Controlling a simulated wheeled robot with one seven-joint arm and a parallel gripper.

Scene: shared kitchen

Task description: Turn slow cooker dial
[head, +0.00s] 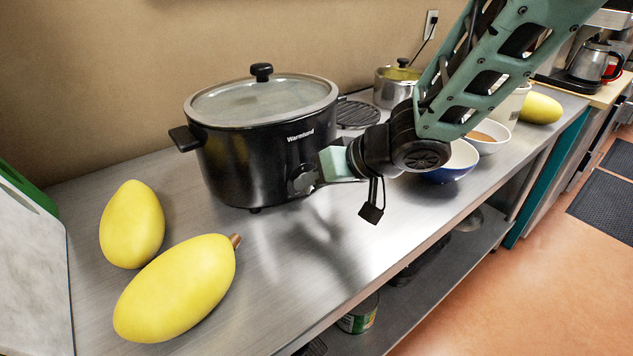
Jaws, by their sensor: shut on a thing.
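The slow cooker (238,160) is black with a glass lid (262,101) and stands on the metal counter in the head view. Its dial (302,180) is on the front, low and to the right, below the brand lettering. My gripper (318,172) reaches in from the right and is at the dial, shut on it. The fingertips are small and partly merge with the dial, and the right part of the cooker's front is hidden behind my gripper and wrist.
Two yellow squashes (176,288) lie on the counter (265,275) at front left, beside a white board (30,270). A steel pot (392,88), a blue bowl (452,168) and another bowl (489,137) stand to the right. The counter in front of the cooker is clear.

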